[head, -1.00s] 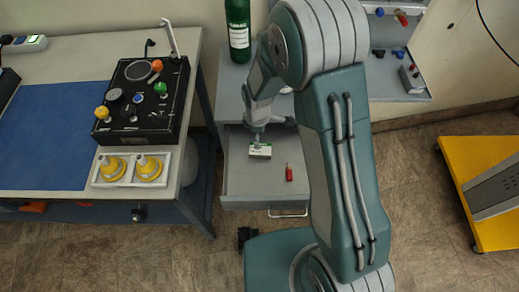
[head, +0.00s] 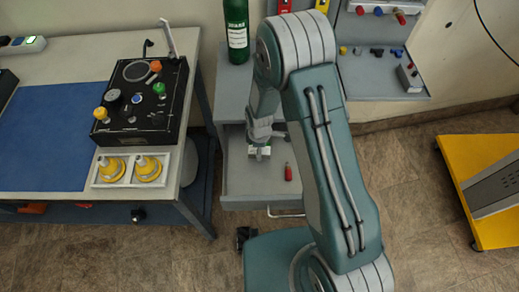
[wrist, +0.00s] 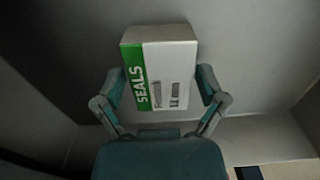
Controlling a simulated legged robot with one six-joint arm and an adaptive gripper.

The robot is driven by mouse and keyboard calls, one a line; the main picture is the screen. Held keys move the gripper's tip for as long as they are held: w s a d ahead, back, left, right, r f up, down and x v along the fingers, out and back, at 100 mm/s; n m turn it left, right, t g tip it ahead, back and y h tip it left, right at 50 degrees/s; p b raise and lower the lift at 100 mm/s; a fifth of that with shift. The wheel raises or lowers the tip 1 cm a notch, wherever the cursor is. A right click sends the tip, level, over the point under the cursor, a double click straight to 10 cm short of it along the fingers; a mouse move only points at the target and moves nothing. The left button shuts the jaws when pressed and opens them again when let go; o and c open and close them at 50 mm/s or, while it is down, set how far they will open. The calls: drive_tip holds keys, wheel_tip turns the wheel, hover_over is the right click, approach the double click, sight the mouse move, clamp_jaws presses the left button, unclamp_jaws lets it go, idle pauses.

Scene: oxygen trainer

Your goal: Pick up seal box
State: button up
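The seal box (wrist: 165,70) is a white carton with a green "SEALS" band, lying in the open drawer. In the head view the seal box (head: 259,153) shows only partly below my gripper. My gripper (wrist: 162,84) is open in the wrist view, with one finger on each side of the box; I cannot tell whether they touch it. In the head view my gripper (head: 262,146) is down at the box inside the drawer (head: 240,186).
A small red item (head: 288,172) lies in the drawer, right of the box. The workbench (head: 185,165) stands to the left with a black control panel (head: 140,128). A green bottle (head: 237,30) stands behind the drawer. A yellow platform (head: 470,160) is at the right.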

drive_tip(key=shift+a, duration=0.1)
drive_tip(key=c, duration=0.5)
